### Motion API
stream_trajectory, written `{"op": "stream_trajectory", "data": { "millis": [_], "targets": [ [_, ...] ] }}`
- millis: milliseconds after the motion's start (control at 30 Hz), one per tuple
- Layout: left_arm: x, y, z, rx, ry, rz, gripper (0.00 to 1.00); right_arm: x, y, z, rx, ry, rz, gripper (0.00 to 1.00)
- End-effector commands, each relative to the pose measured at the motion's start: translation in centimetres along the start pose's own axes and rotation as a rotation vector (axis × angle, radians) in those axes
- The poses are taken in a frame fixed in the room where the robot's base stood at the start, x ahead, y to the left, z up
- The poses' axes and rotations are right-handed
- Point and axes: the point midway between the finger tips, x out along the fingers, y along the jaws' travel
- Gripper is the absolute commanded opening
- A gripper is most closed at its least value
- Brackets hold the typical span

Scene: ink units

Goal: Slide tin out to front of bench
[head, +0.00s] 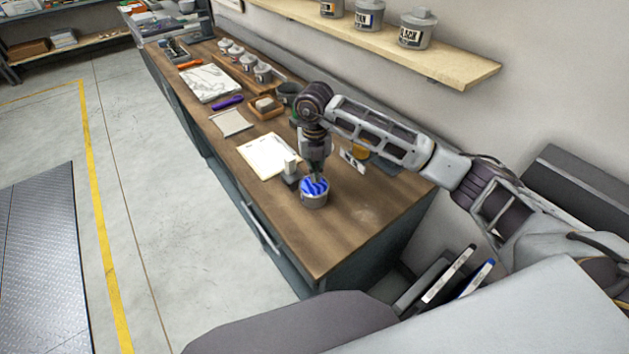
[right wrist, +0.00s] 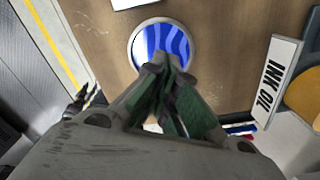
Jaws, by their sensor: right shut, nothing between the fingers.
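The tin (head: 314,197) is a short grey can with a blue-striped top, standing upright on the wooden bench (head: 340,237) toward its near end. It also shows in the right wrist view as a round rim around blue and white stripes (right wrist: 178,43). My right gripper (head: 316,178) points down at the tin's top, its fingers shut with nothing between them. In the right wrist view the fingertips (right wrist: 160,66) overlap the near part of the tin's top; I cannot tell whether they touch it. My left gripper is not in view.
A small block-like object (head: 290,170) and a paper sheet (head: 265,156) lie just beyond the tin. A label reading INK OIL (right wrist: 277,80) stands to one side. The bench's near end is clear. A wall shelf (head: 450,66) holds several cans.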

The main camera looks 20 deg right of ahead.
Motion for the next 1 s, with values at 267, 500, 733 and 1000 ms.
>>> {"op": "stream_trajectory", "data": {
  "millis": [267, 500, 733, 1000],
  "targets": [
    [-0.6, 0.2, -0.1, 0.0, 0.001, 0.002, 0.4, 2.2, 0.0, -0.1, -0.001, 0.003, -0.001, 0.0],
    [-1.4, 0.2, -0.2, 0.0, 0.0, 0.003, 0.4, 5.3, 0.0, -0.1, 0.0, 0.004, 0.0, 0.0],
    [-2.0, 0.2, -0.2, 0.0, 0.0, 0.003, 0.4, 8.0, 0.1, -0.1, 0.0, 0.002, 0.002, 0.0],
    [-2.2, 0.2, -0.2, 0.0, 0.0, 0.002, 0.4, 9.6, 0.0, 0.0, -0.001, 0.0, 0.001, 0.0]
  ]
}}
